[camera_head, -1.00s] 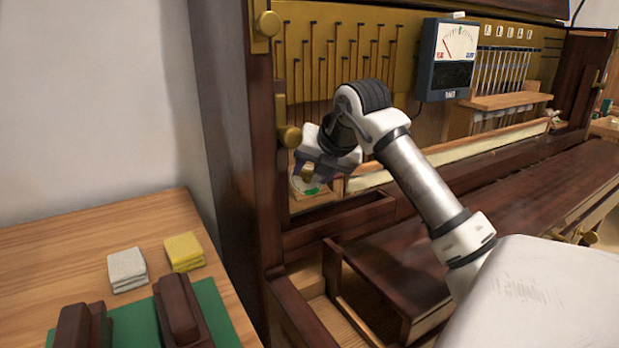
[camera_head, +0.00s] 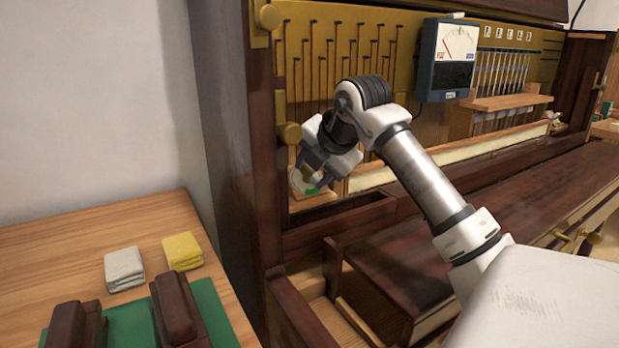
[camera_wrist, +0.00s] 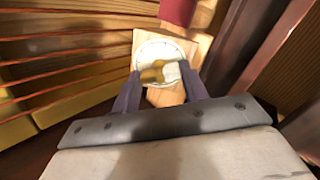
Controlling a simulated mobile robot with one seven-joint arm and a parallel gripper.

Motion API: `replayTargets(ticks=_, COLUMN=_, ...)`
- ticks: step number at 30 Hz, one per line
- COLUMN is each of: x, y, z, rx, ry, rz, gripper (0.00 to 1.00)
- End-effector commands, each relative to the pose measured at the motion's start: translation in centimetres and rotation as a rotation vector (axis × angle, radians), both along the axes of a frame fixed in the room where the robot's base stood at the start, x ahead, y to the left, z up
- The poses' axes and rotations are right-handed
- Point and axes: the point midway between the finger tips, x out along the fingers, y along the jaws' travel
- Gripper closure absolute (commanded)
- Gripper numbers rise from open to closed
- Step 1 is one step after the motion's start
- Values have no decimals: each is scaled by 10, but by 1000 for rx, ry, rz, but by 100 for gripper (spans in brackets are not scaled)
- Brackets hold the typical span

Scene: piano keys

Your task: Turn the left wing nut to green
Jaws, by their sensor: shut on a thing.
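The left wing nut (camera_head: 308,172) is a small brass piece in front of a round white dial (camera_head: 297,184) at the lower left of the piano's open front. A green patch shows on the dial's lower right edge. My gripper (camera_head: 315,177) reaches it from the upper right. In the wrist view, the brass wing nut (camera_wrist: 152,75) sits between the two dark fingers of my gripper (camera_wrist: 159,73), which is shut on it. The pale dial (camera_wrist: 158,48) is behind it on a wooden block. The fingers hide part of the dial, and I cannot read where the nut points.
A blue meter (camera_head: 447,60) hangs to the right of my arm. A dark wooden post (camera_head: 262,160) stands close left of my gripper. A side table (camera_head: 60,245) holds a white cloth (camera_head: 124,269), a yellow cloth (camera_head: 182,251) and dark blocks on a green mat.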

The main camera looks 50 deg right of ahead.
Motion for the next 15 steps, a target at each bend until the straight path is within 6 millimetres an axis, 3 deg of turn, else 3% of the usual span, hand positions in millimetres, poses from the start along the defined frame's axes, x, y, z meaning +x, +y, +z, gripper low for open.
replayTargets(ticks=7, x=0, y=0, z=-1, rx=18, ry=-7, rz=-22, gripper=73)
replayTargets(ticks=15, x=1, y=1, z=-1, rx=180, ry=-57, rz=-225, gripper=73)
